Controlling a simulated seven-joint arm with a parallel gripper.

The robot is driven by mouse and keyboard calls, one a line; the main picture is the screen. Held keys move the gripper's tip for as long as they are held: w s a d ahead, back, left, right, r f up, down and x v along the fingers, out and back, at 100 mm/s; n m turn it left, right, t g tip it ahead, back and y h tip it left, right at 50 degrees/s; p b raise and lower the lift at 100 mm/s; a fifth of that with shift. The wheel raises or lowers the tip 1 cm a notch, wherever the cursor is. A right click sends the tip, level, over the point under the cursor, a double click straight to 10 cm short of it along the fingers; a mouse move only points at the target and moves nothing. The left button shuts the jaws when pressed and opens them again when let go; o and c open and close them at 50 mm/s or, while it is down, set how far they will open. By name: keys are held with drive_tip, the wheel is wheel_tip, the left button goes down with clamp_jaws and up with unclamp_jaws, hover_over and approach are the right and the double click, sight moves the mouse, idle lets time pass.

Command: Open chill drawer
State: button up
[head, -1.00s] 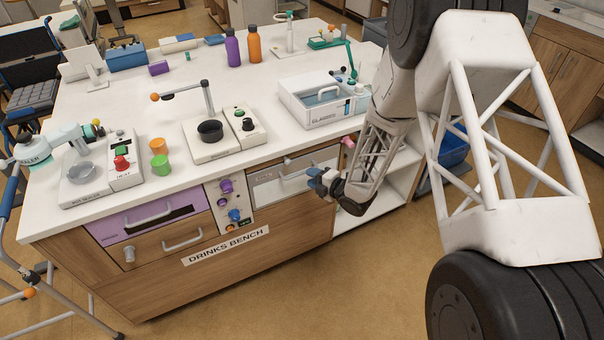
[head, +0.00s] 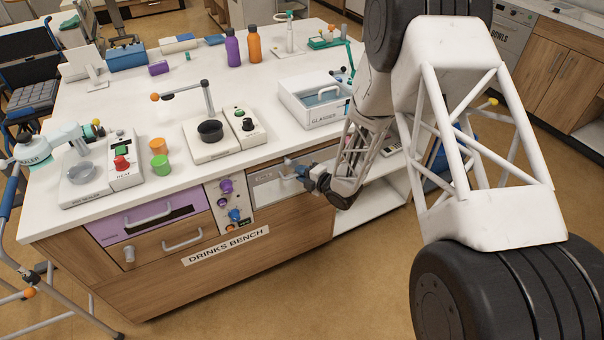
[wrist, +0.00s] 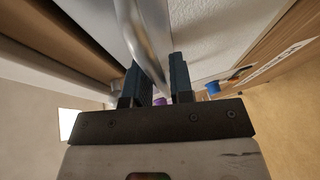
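The chill drawer appears to be the silver-grey drawer (head: 265,192) at the right of the bench front. Its label is not readable. It looks closed in the head view. Its bar handle (wrist: 143,38) runs between the fingers of my gripper (wrist: 160,80) in the wrist view. In the head view my gripper (head: 297,169) is at the right part of that handle, in front of the drawer face. The fingers stand a little apart with the bar between them. I cannot tell whether they press on it.
A purple drawer (head: 120,226) and a wooden drawer (head: 155,245) are at the left. A knob panel (head: 232,205) is beside the silver drawer. The white bench top (head: 130,100) carries several devices and a glasses box (head: 300,112). The floor in front is clear.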

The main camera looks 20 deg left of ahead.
clamp_jaws()
drive_tip(key=s+d, duration=1.5)
idle(0.4)
drive_tip(key=shift+o, duration=1.8)
unclamp_jaws()
drive_tip(key=shift+d, duration=0.1)
drive_tip(key=v, duration=0.7)
drive_tip(key=shift+d, duration=0.2)
drive_tip(key=shift+s+r, duration=0.1)
